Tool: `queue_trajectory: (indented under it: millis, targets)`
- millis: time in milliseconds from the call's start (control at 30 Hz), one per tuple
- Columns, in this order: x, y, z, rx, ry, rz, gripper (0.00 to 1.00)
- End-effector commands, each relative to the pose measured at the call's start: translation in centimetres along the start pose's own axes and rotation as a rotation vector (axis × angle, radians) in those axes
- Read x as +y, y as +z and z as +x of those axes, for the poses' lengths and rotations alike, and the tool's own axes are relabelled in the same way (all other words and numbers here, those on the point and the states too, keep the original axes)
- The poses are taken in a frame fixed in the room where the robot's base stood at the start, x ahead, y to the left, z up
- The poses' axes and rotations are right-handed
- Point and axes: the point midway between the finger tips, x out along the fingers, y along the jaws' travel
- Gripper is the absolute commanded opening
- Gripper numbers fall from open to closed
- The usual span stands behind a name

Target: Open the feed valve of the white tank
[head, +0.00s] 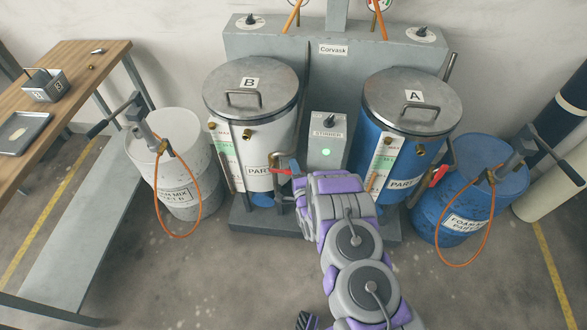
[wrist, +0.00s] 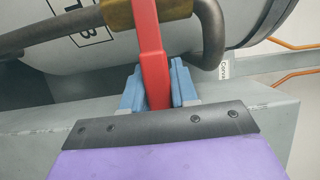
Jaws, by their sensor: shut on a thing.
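The white tank (head: 245,150), lid marked B, stands on the left of the grey machine. Its feed valve has a red lever (head: 284,171) low on the tank's right side. In the wrist view the red lever (wrist: 152,45) runs from a brass valve body (wrist: 176,9) down between the blue fingers of my gripper (wrist: 157,88), which is shut on it. In the head view my gripper (head: 295,168) is beside the white tank, with its fingers partly hidden by my wrist.
The blue tank (head: 366,140), marked A, stands to the right with its own red lever (head: 438,176). A grey box with a green light (head: 326,153) is between the tanks. A white drum (head: 190,200) and a blue drum (head: 450,205) flank the machine. A wooden-topped table (head: 90,62) is at left.

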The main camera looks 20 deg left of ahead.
Motion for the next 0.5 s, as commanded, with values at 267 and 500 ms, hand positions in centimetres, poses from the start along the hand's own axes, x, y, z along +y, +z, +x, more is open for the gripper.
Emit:
queue_trajectory:
  millis: [267,500]
  targets:
    - [0.23,0.29,0.00,-0.006,0.005,0.000,0.00]
    - [0.23,0.37,0.00,-0.008,0.007,-0.002,0.00]
